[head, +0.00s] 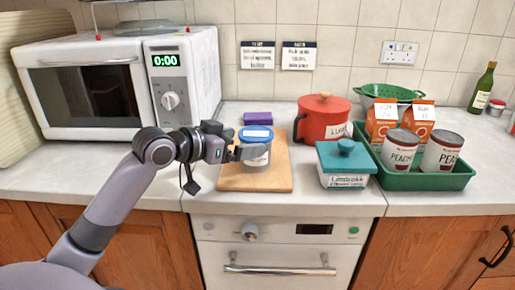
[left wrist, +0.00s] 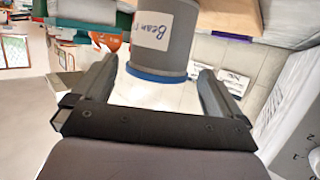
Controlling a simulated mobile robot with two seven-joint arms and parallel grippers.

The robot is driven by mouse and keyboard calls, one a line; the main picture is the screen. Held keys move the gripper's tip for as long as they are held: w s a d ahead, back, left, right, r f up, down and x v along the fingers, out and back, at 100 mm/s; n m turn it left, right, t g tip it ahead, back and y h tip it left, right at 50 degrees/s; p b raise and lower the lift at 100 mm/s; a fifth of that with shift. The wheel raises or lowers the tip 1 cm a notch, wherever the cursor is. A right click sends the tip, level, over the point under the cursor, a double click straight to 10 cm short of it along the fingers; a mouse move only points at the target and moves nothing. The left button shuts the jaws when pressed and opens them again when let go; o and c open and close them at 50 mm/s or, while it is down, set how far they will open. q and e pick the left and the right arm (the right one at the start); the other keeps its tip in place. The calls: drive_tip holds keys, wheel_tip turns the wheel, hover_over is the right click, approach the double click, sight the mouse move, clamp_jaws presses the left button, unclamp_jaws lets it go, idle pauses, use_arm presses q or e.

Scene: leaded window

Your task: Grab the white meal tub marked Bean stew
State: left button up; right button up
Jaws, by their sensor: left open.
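The white meal tub (head: 258,163) has a blue lid and stands upright on a wooden board. In the left wrist view, where the scene is upside down, the tub (left wrist: 172,22) looks grey and its label reads "Bean", the rest being cut off. My left gripper (head: 250,153) is at the tub's upper part, and its fingers hide some of the tub. In the left wrist view the left gripper (left wrist: 160,83) is open, with the lid between its fingertips and gaps on both sides. My right gripper is not in view.
The wooden board (head: 229,178) lies on the counter, with a purple block (head: 257,118) behind it. A red pot (head: 321,120) and a teal-lidded box (head: 342,163) stand close on the right. A green tray (head: 425,183) holds cans and cartons. A microwave (head: 90,85) stands at the left.

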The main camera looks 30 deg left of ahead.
sight(256, 139)
use_arm(q)
drive_tip(key=shift+x, duration=2.75)
drive_tip(key=shift+c, duration=0.3)
drive_tip(key=c, duration=1)
drive_tip(key=shift+c, duration=0.5)
drive_tip(key=shift+r, duration=0.15)
